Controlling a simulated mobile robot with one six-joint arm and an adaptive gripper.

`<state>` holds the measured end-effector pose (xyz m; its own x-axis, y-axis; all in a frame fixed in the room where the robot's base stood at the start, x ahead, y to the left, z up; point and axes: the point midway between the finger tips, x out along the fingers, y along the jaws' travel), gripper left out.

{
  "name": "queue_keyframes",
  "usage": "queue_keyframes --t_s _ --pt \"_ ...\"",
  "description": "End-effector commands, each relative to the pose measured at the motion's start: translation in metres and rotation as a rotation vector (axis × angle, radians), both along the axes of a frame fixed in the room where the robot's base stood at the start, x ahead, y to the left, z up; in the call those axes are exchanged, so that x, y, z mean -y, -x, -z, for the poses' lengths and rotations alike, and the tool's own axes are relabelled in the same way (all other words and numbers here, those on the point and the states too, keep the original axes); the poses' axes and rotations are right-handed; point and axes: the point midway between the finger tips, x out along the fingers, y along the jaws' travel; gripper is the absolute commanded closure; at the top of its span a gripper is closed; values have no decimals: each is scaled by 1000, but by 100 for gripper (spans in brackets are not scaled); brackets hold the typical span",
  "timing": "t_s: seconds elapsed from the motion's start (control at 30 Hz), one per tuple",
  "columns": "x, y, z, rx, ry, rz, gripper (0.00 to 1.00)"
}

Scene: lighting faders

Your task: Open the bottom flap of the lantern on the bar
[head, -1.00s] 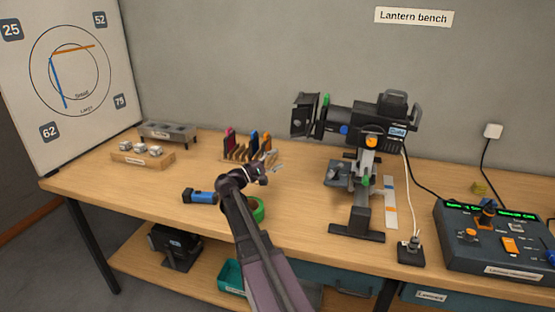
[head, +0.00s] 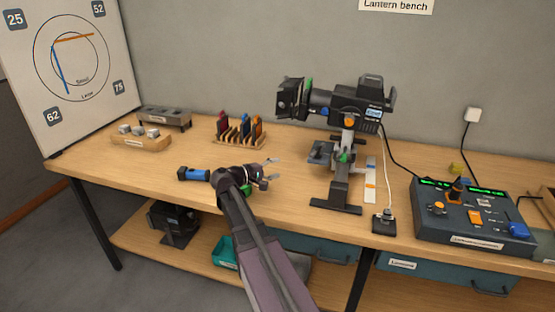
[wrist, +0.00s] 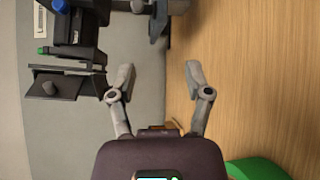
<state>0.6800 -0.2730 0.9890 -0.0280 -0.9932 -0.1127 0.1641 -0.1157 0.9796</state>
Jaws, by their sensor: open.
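The lantern (head: 345,108) is a dark projector on an upright stand at the right middle of the bench. Its flaps (head: 291,98) are dark plates at its left front end. I cannot clearly tell the bottom flap from the others in the head view. My gripper (head: 273,171) is open and empty, below the flaps and left of the stand. In the wrist view, the open fingers (wrist: 159,72) have nothing between them. The lantern (wrist: 75,30) lies at upper left there, with its flaps (wrist: 65,84) left of the fingers, apart from them.
The lantern stand's foot (head: 336,205) and a socket box (head: 384,221) are right of my gripper. A fader console (head: 472,215) sits farther right. A blue torch (head: 193,174) and a rack of coloured frames (head: 239,130) are left. Green tape (wrist: 258,168) is near my wrist.

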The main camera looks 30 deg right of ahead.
Motion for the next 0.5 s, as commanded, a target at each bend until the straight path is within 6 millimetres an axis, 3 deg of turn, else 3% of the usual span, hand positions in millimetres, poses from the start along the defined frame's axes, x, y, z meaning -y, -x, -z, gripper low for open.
queue_keyframes --t_s 0.5 --pt "-22 20 29 50 -213 5 36"
